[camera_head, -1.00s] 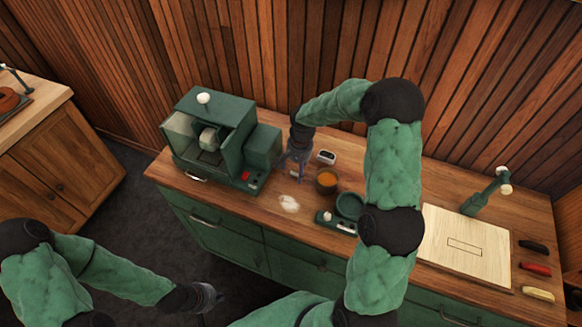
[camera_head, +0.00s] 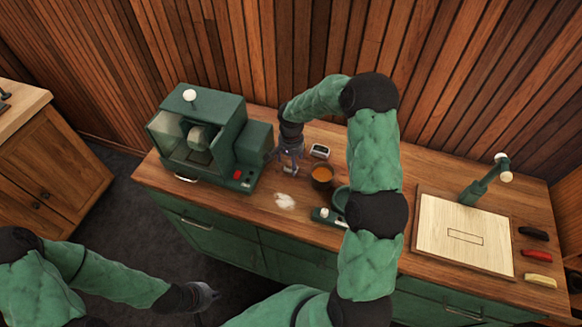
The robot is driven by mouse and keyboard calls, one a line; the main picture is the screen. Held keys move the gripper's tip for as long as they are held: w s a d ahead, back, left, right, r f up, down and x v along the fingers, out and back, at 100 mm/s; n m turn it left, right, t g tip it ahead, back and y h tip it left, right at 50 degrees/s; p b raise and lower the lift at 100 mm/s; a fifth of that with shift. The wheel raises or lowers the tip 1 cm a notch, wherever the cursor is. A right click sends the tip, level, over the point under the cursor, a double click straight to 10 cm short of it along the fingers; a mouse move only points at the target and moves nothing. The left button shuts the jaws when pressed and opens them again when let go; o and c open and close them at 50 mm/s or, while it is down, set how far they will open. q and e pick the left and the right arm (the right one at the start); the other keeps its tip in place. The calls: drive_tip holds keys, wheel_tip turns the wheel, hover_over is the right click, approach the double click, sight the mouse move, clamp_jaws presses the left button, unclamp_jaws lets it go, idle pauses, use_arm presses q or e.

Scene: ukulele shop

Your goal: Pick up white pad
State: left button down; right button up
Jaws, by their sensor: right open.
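A white, soft-looking pad (camera_head: 284,201) lies on the wooden counter, in front of the green machine's right end. My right gripper (camera_head: 290,170) points down just behind the pad, close to the counter, apart from the pad and open. Its fingertips are small here, and I cannot tell whether they touch the counter. My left gripper (camera_head: 207,297) hangs low over the dark floor in front of the cabinet, far from the pad. Its fingers are too small to tell open from shut.
A green machine (camera_head: 205,135) stands left of my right gripper. A small white-topped device (camera_head: 320,151) and a cup of orange-brown contents (camera_head: 322,176) stand close on its right. A green device (camera_head: 328,217) is partly hidden by my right arm. A pale board (camera_head: 465,240) lies farther right.

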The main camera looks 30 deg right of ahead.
drive_tip(key=shift+f, duration=1.2)
drive_tip(key=c, duration=1.1)
drive_tip(key=shift+c, duration=0.2)
wheel_tip(320, 180, up, 10)
drive_tip(key=shift+r, duration=0.1)
drive_tip(key=shift+o, duration=1.2)
drive_tip(key=c, duration=0.3)
